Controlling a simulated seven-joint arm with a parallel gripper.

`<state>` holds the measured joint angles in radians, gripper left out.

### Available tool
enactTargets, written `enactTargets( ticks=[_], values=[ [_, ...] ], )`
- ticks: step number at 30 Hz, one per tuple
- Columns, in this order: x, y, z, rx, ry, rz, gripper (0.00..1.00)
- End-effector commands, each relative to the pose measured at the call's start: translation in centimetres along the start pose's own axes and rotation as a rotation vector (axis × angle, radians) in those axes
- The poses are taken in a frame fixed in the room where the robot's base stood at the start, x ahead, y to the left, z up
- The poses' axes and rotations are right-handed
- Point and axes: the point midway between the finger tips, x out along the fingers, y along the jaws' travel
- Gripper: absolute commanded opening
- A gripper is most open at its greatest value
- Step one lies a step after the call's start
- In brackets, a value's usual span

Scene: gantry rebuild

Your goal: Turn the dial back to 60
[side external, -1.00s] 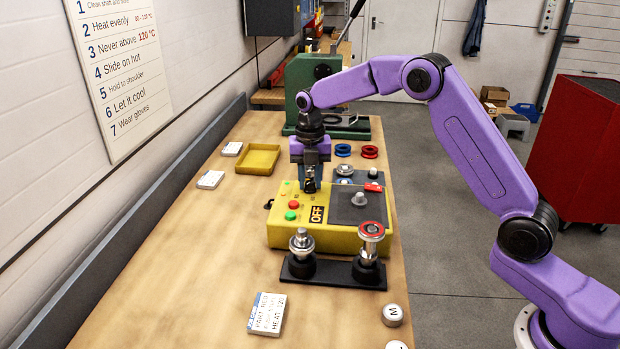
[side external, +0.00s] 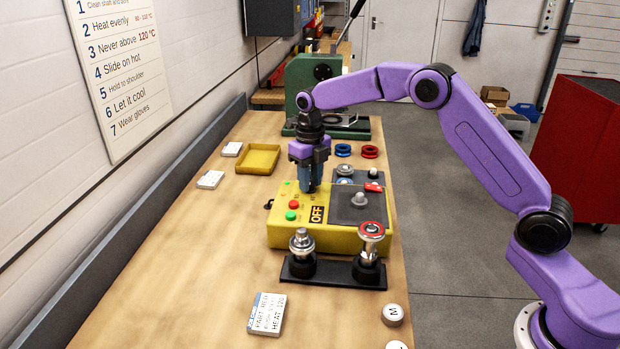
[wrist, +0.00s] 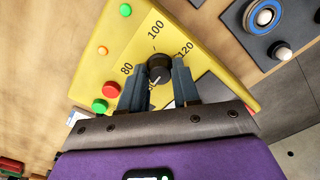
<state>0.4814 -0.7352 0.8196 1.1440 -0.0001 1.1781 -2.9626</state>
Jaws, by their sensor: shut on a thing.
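The yellow heater box (side external: 285,237) stands on the bench with an "OFF" label, red and green buttons and a grey plate on its right part. The black dial (wrist: 159,66) is on its yellow face, with 80, 100 and 120 marked around it. My gripper (wrist: 159,77) is shut on the dial, one finger on each side. In the side view my gripper (side external: 312,188) points straight down at the box and hides the dial. The 60 mark is mostly covered between the fingers, and I cannot read the dial's pointer surely.
A black stand (side external: 333,272) with two metal posts is in front of the box. A yellow tray (side external: 258,159), blue rings (side external: 343,150) and red rings (side external: 370,152) lie behind. A green press (side external: 300,82) stands at the back. The bench's left front is mostly clear.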

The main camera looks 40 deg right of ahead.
Motion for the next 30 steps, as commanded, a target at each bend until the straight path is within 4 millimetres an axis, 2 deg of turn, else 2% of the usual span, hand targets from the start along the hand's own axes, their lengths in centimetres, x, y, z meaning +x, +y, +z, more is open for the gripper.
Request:
enactTargets(
  ticks=[23,24,26,30],
  values=[
    [-0.24,0.04,0.08,-0.066,-0.005,0.001,0.01],
    [-0.24,0.04,0.08,-0.066,-0.005,0.001,0.38],
    [-0.22,0.04,0.08,-0.066,-0.004,0.001,0.56],
    [-0.13,0.02,0.05,-0.066,-0.003,0.001,0.56]
  ],
)
